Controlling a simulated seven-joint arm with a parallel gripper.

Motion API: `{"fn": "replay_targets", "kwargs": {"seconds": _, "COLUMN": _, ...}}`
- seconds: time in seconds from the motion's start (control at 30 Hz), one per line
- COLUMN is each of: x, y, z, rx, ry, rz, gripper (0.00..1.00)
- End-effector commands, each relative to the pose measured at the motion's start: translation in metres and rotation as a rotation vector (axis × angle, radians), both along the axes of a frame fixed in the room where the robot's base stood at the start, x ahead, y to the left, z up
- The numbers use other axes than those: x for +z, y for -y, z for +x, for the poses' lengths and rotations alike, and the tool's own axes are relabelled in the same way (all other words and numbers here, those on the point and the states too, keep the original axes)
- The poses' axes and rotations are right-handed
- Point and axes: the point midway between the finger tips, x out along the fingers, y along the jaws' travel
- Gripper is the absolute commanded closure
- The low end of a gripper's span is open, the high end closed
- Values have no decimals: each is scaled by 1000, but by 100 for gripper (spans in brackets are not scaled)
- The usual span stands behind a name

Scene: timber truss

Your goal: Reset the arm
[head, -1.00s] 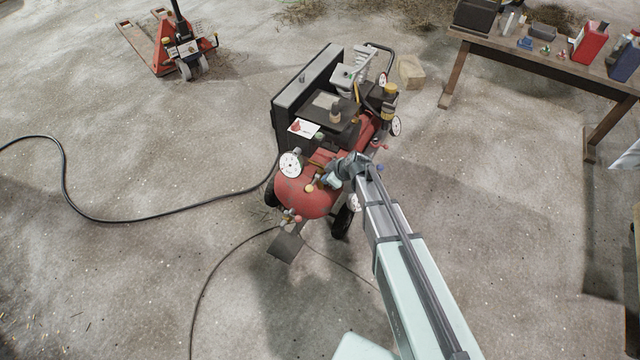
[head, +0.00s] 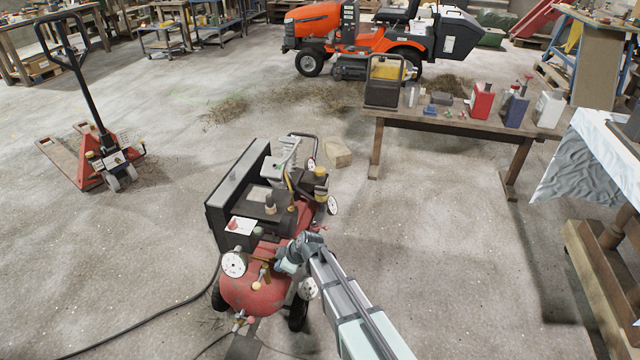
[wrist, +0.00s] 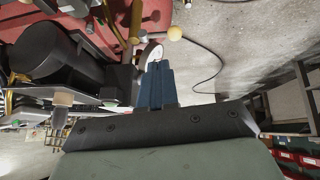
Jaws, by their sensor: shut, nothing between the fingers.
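My arm reaches in from the lower right of the head view. My gripper (head: 290,258) is at the near end of a red air compressor (head: 256,292), just over its tank. In the wrist view the dark blue fingers (wrist: 157,72) of my gripper are together with nothing between them. I cannot tell whether the gripper touches the compressor.
A red pallet jack (head: 108,160) stands at the left. A wooden bench (head: 450,122) with bottles is at the right, and an orange mower (head: 360,35) is behind. A cable (head: 150,325) lies on the floor. The floor between compressor and bench is mostly clear.

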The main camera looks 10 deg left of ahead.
Motion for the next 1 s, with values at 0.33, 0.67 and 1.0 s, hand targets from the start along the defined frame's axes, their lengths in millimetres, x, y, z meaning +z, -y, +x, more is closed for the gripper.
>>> {"fn": "replay_targets", "kwargs": {"seconds": 0.33, "x": -2, "y": 2, "z": -4, "rx": -196, "ry": -152, "rz": 13, "gripper": 100}}
{"fn": "replay_targets", "kwargs": {"seconds": 0.67, "x": -12, "y": 41, "z": -35, "rx": -596, "ry": -421, "rz": -124, "gripper": 100}}
{"fn": "replay_targets", "kwargs": {"seconds": 1.0, "x": -68, "y": 151, "z": -111, "rx": -955, "ry": -553, "rz": -391, "gripper": 100}}
